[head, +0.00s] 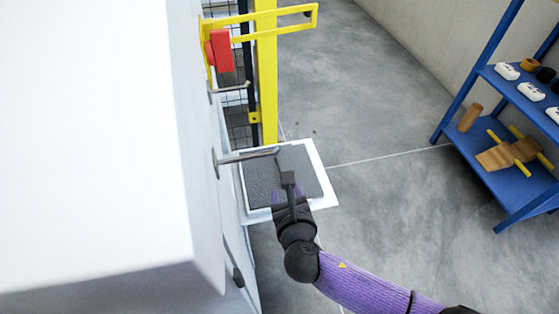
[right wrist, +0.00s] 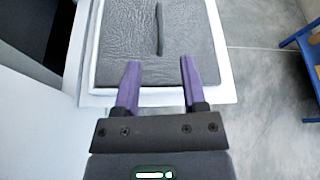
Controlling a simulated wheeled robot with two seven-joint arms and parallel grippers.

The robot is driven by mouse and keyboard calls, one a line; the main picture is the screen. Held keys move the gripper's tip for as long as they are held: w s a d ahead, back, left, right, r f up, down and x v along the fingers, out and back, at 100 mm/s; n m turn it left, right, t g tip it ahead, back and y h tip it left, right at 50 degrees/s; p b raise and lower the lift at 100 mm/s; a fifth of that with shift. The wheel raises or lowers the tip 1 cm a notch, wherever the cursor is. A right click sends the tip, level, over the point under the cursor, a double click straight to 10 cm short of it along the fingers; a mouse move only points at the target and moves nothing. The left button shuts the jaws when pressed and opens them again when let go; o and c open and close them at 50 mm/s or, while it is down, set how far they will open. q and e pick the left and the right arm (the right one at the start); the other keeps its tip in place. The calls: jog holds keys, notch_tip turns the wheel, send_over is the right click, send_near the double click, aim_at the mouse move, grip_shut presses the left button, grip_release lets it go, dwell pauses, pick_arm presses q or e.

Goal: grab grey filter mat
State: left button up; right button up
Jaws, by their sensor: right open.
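The grey filter mat (head: 262,178) lies in a white frame (head: 320,160) beside the white cabinet in the head view. In the right wrist view the mat (right wrist: 190,45) has a wrinkled surface and a thin dark raised strip (right wrist: 159,28) near its middle. My right gripper (right wrist: 160,76) is open and empty, its two purple fingers apart and pointing at the mat's near edge. The strip lies ahead of the fingertips, roughly in line with the gap between them. In the head view my right arm covers the mat's near right part. My left gripper is out of view.
The white cabinet (head: 90,130) fills the left, with metal handles (head: 248,157) sticking out near the mat. A yellow post (head: 266,80) stands behind. A blue shelf (head: 505,185) with several items stands at the right. The grey floor (head: 390,220) between is clear.

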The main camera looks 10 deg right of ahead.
jog(key=b+x, duration=0.3)
jog(key=x, duration=0.1)
jog(key=f+b+x, duration=0.1)
jog(key=b+x, duration=0.2)
jog(key=x, duration=0.1)
jog(key=shift+s+f, duration=0.1)
jog(key=shift+s, duration=0.15)
jog(key=shift+w+d, duration=0.1)
jog(key=shift+w, duration=0.25)
jog(key=shift+r, duration=0.35)
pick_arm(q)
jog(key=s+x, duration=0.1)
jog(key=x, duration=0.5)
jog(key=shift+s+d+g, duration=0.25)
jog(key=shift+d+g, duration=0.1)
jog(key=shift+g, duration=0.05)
pick_arm(e)
grip_shut()
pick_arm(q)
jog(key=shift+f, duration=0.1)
